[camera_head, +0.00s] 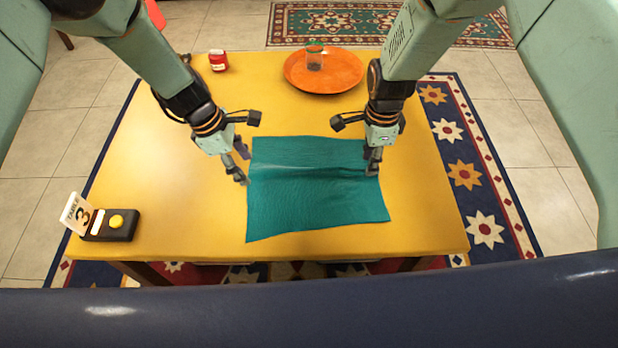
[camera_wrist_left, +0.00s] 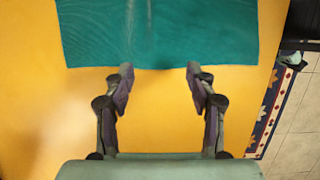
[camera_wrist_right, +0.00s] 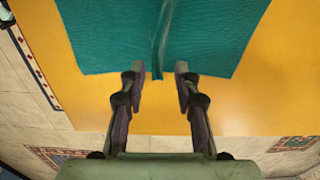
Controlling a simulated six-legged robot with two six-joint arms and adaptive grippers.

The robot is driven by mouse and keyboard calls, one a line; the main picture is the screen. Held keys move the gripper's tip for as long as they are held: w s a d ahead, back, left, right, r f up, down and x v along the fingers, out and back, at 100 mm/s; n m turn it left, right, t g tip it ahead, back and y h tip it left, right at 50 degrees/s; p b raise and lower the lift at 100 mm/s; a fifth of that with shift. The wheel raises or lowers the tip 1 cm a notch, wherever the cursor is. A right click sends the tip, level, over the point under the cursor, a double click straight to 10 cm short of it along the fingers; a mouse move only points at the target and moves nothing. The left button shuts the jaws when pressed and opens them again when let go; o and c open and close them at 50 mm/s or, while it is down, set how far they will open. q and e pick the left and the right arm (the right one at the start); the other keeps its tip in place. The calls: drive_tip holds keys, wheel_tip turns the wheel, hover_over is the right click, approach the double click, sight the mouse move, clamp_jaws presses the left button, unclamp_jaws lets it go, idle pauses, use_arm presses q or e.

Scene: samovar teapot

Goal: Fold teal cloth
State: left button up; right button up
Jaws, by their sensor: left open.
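The teal cloth (camera_head: 315,195) lies spread on the yellow table, with a slight crease running across it between my grippers. My left gripper (camera_head: 241,166) is at the cloth's left edge. In the left wrist view its fingers (camera_wrist_left: 160,80) are open, with the cloth's edge (camera_wrist_left: 155,35) at the tips. My right gripper (camera_head: 373,168) is at the cloth's right edge. In the right wrist view its fingers (camera_wrist_right: 160,80) are apart, on either side of a raised ridge in the cloth (camera_wrist_right: 110,35). Neither gripper holds the cloth.
The yellow table (camera_head: 180,180) is clear around the cloth. An orange tray (camera_head: 345,78) with a glass (camera_head: 314,60) stands at the back. A small red jar (camera_head: 218,60) is at back left. A black button box (camera_head: 112,226) with a number card (camera_head: 78,213) is at front left.

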drive_tip(key=o, duration=0.5)
drive_tip(key=shift+c, duration=0.2)
drive_tip(key=shift+o, duration=0.3)
drive_tip(key=o, duration=0.6)
drive_tip(key=shift+o, duration=0.2)
use_arm(q)
drive_tip(key=shift+r, duration=0.1)
use_arm(e)
drive_tip(key=shift+r, duration=0.1)
use_arm(q)
drive_tip(key=shift+r+p, duration=2.05)
drive_tip(key=shift+p, duration=0.1)
use_arm(e)
drive_tip(key=shift+r, duration=2.65)
